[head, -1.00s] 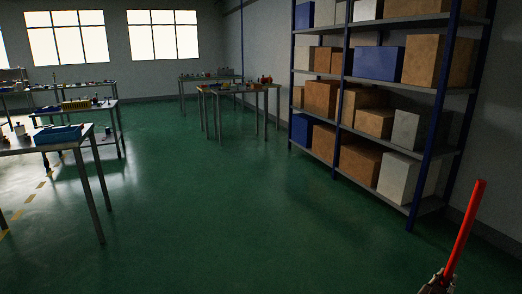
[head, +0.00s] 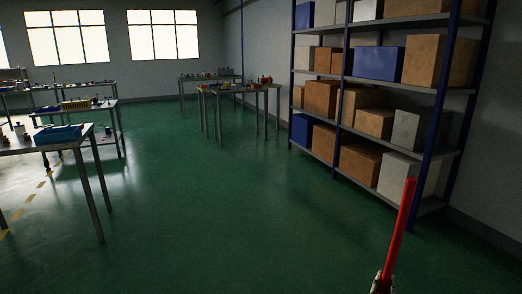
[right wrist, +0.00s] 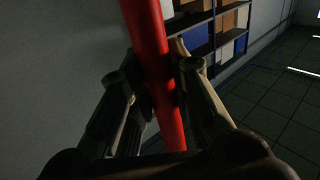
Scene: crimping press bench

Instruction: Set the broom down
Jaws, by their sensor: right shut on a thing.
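The broom shows as a red handle (head: 399,232) at the lower right of the head view, nearly upright and leaning a little to the right at its top. My right gripper (head: 383,284) is at the bottom edge of that view, shut on the handle. In the right wrist view the red handle (right wrist: 160,65) runs between the two fingers of my right gripper (right wrist: 163,88). The broom's lower end and its head are out of view. My left gripper is not in view.
A blue-post shelf rack (head: 429,130) with boxes stands along the right wall, behind the handle. Work tables (head: 87,148) stand at the left, and more tables (head: 240,88) at the back. The green floor (head: 230,200) in the middle is clear.

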